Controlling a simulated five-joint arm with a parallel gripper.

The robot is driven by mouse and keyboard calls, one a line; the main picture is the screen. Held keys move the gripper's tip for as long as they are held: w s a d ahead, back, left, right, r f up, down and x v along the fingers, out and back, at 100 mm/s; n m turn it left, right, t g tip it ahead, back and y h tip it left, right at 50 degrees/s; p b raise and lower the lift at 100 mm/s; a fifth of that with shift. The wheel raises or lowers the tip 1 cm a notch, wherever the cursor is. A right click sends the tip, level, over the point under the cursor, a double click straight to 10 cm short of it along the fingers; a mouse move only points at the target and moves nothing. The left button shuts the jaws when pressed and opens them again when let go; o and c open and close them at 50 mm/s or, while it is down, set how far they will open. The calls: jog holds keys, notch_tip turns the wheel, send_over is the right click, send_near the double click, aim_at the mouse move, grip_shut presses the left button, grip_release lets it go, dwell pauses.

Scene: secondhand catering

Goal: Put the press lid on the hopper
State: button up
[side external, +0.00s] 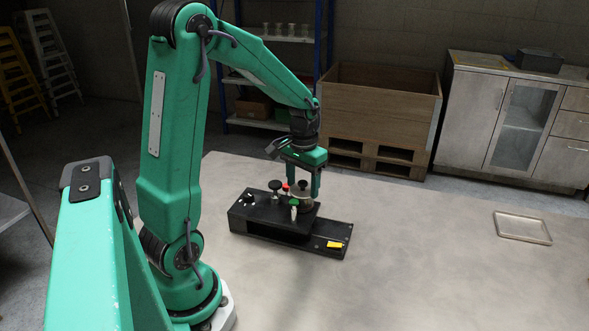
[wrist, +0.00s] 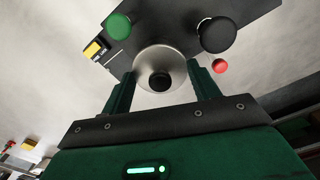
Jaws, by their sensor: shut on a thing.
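The press lid, a round silvery disc with a black knob, shows in the wrist view (wrist: 150,58) and in the side view (side external: 302,192). My gripper (side external: 303,186) points down over the black press (side external: 248,216). In the wrist view my gripper (wrist: 155,72) has one green finger on each side of the lid and is shut on it. The lid is over the top of the press. The hopper is hidden under the lid and fingers, and I cannot tell whether the lid touches it.
A black knob (side external: 275,185), a red button (wrist: 220,66) and a green knob (wrist: 118,26) stand close around the lid. A yellow part (side external: 334,244) is at the press's low end. A shallow tray (side external: 522,227) lies far right, with clear table between.

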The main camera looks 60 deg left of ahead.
aim_at(303, 182)
jog(key=shift+f, duration=0.1)
jog(key=o, duration=1.1)
jog(key=shift+c, duration=0.2)
jog(key=shift+r, duration=3.9)
jog(key=s+d+r+m+t, duration=0.2)
jog(key=s+d, duration=0.3)
jog(key=d, duration=0.3)
jog(key=s+d+r+m+t, duration=0.2)
jog(key=s+d, duration=0.3)
jog(key=d, duration=0.3)
jog(key=shift+s+d+r+m+t, duration=0.15)
jog(key=shift+s+r+m+t, duration=0.2)
jog(key=shift+r+t, duration=0.4)
